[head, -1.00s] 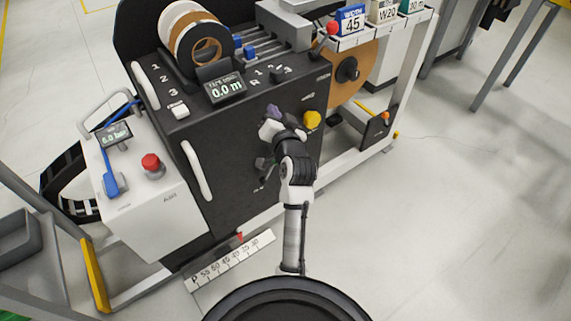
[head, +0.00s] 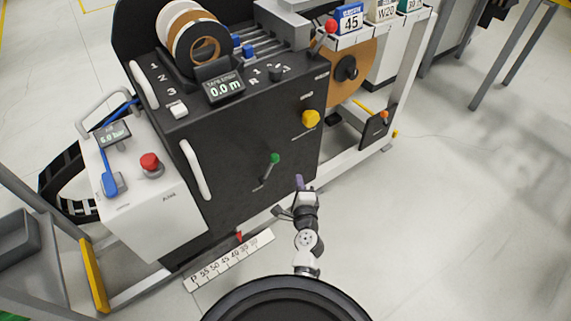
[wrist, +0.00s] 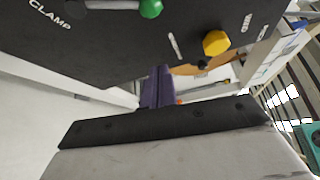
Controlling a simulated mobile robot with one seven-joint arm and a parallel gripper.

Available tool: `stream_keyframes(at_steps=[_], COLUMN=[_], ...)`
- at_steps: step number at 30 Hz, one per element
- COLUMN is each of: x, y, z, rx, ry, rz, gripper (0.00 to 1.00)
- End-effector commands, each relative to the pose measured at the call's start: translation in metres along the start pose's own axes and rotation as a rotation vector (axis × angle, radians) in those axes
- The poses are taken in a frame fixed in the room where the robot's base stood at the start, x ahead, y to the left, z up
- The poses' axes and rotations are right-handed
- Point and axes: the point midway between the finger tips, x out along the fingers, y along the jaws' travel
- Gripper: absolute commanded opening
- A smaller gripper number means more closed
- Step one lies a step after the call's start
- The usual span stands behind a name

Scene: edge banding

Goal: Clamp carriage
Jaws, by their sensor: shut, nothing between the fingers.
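The clamp lever, with a green knob (head: 275,158), is on the lower dark front panel and points up and slightly right. The knob also shows at the top of the wrist view (wrist: 151,8), beside a CLAMP label (wrist: 48,14). My gripper (head: 299,182) is right of and below the lever, apart from it. Its purple fingers (wrist: 157,88) are together and empty. A red pointer (head: 240,236) stands at the white numbered scale (head: 230,262) below the machine, near the scale's middle; its exact reading is too small to tell.
A yellow knob (head: 311,118) is on the panel above my gripper. A white handle (head: 195,170) is left of the lever. The machine's white frame rail (head: 345,160) runs low along the right. Open floor (head: 420,230) lies to the right.

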Motion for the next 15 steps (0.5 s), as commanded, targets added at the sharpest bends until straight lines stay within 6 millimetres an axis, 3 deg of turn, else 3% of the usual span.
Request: stream_keyframes(at_steps=[5,15], x=[0.013,0.077], y=[-0.002,-0.002], z=[0.001,0.001], rx=[-0.002,-0.003], ry=[-0.002,-0.003], rz=[-0.002,-0.002], gripper=[0.0,0.0])
